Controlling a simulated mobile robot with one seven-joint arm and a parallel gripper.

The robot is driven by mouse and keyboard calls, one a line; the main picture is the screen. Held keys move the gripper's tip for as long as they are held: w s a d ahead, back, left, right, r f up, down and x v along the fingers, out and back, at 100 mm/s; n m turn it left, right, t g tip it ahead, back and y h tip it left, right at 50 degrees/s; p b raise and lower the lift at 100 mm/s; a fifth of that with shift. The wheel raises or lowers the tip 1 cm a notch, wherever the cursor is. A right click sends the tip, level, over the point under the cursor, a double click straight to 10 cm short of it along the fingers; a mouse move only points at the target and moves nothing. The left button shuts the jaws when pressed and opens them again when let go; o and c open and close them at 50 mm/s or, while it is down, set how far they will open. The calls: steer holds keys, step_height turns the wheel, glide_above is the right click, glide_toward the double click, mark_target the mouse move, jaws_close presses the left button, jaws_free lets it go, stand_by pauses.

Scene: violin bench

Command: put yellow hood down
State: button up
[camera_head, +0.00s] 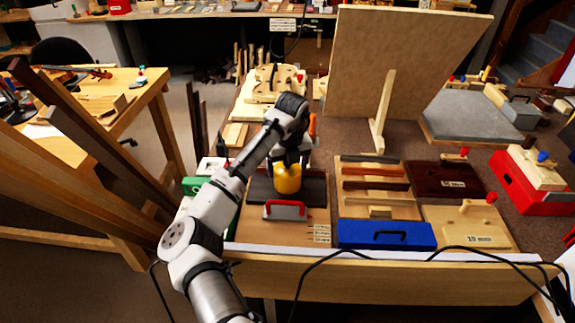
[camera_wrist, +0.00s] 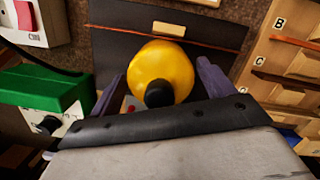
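The yellow hood (camera_head: 288,178), a rounded yellow body with a black knob on top, is under my gripper (camera_head: 291,163) at a dark board (camera_head: 317,190) in the head view. In the wrist view the hood (camera_wrist: 160,65) is between the two purple-grey fingers of my gripper (camera_wrist: 162,82), with its black knob towards the camera. The fingers sit close against both sides of the hood and look shut on it. The dark board (camera_wrist: 112,43) shows beneath and beyond the hood. Whether the hood's underside touches the board is hidden.
A grey block with a red handle (camera_head: 285,209) stands just in front of the board. A green box (camera_head: 192,186) is at left, a wooden rack with dark strips (camera_head: 376,201) at right, and a blue box (camera_head: 386,235) at front right.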

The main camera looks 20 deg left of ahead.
mark_target(290, 171)
steer(key=shift+o, duration=1.1)
step_height(290, 171, up, 12)
steer(key=s+d+b, duration=0.1)
steer(key=shift+s+r, duration=0.15)
steer(key=shift+s, duration=0.05)
steer(key=shift+d, duration=0.1)
